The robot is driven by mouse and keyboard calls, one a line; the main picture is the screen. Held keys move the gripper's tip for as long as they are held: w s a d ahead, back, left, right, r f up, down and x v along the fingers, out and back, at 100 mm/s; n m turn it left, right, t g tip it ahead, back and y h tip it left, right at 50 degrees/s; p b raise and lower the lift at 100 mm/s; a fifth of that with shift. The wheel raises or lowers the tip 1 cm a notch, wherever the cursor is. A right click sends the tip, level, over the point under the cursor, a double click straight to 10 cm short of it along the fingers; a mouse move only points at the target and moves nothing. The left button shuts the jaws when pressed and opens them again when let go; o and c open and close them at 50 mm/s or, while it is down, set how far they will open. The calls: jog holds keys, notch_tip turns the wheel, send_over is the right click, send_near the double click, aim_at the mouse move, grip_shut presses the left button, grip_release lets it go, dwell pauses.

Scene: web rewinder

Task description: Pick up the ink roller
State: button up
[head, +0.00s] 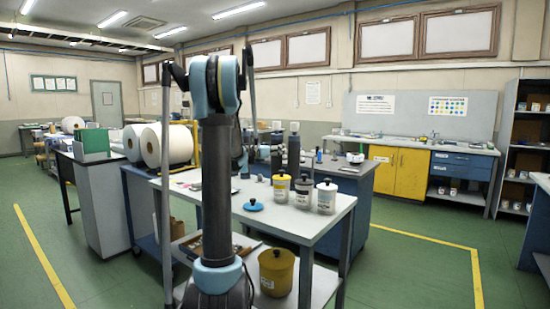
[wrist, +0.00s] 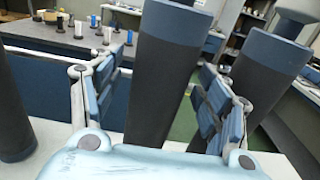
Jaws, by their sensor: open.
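My gripper (wrist: 160,92) is open, its two finger pads spread left and right in the wrist view. A tall dark cylinder with a blue upper part (wrist: 165,65) shows between the fingers. A second, tilted-looking one (wrist: 262,75) is behind the right finger, and part of a third dark cylinder (wrist: 14,110) is at the left edge. I cannot tell for sure which is the ink roller, or whether any touches a finger.
A blue lid (head: 254,206) lies nearby. A yellow bucket (head: 276,272) is on the lower shelf. White paper rolls (head: 168,146) are at left. Green floor is open at right.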

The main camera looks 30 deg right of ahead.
aim_at(275, 133)
jog(key=shift+x, duration=0.9)
jog(key=c, duration=1.4)
notch_tip(275, 133, up, 7)
jog(key=shift+a+r, duration=0.15)
jog(key=v, duration=1.7)
jog(key=shift+s+a, duration=0.2)
jog(key=shift+a, duration=0.1)
